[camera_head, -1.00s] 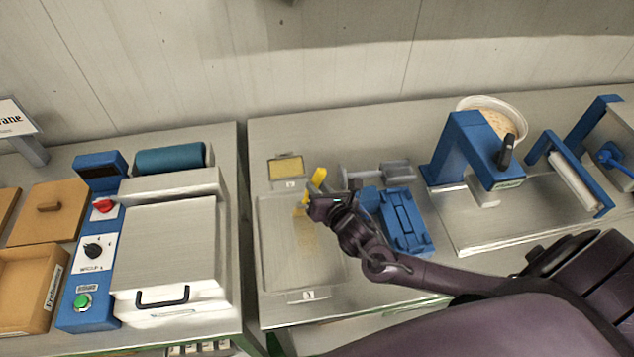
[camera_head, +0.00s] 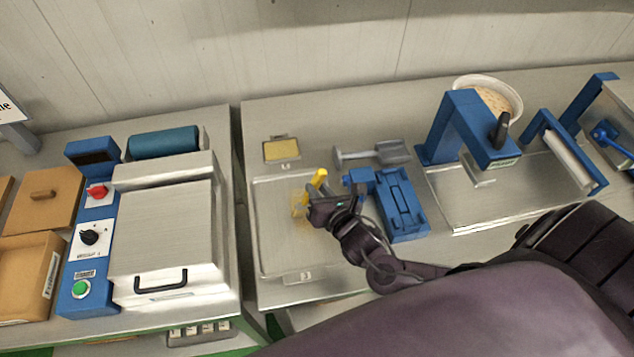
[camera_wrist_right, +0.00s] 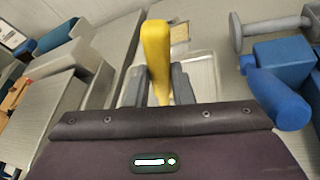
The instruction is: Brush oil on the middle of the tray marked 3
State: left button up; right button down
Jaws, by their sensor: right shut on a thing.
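The tray marked 3 (camera_head: 275,245) is a flat metal tray on the middle table, with its label (camera_head: 305,276) at the front edge. My right gripper (camera_head: 318,205) is over the tray's right part, shut on a brush with a yellow handle (camera_head: 320,178). The handle (camera_wrist_right: 157,50) also stands up between the fingers in the right wrist view. A yellowish oily patch (camera_head: 300,212) shows on the tray beside the gripper. The bristles are not clear, so I cannot tell whether they touch the tray. A small dish of yellow oil (camera_head: 282,150) stands behind the tray. My left gripper is not in view.
A grey scoop-like tool (camera_head: 372,154) and a blue fixture (camera_head: 402,205) lie right of the tray. A blue press (camera_head: 470,130) and a bowl (camera_head: 490,92) stand farther right. A machine with a metal lid (camera_head: 165,235) stands left, across a gap.

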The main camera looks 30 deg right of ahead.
jog(key=shift+s+a, duration=1.45)
jog(key=shift+s, duration=3.5)
jog(key=shift+w+d+r, duration=0.1)
jog(key=shift+w+d, duration=0.85)
jog(key=shift+w, duration=1.55)
jog(key=shift+w+d+r, duration=0.1)
jog(key=shift+w+d, duration=0.85)
jog(key=shift+w, duration=1.5)
jog(key=shift+w+d+r, duration=0.1)
jog(key=shift+w+d, duration=0.85)
jog(key=shift+w, duration=1.55)
jog(key=w, duration=0.2)
jog(key=w+d, duration=0.1)
jog(key=w, duration=0.1)
jog(key=shift+d+f+b, duration=0.15)
jog(key=shift+b, duration=0.15)
notch_tip(320, 180, up, 6)
jog(key=shift+p, duration=0.3)
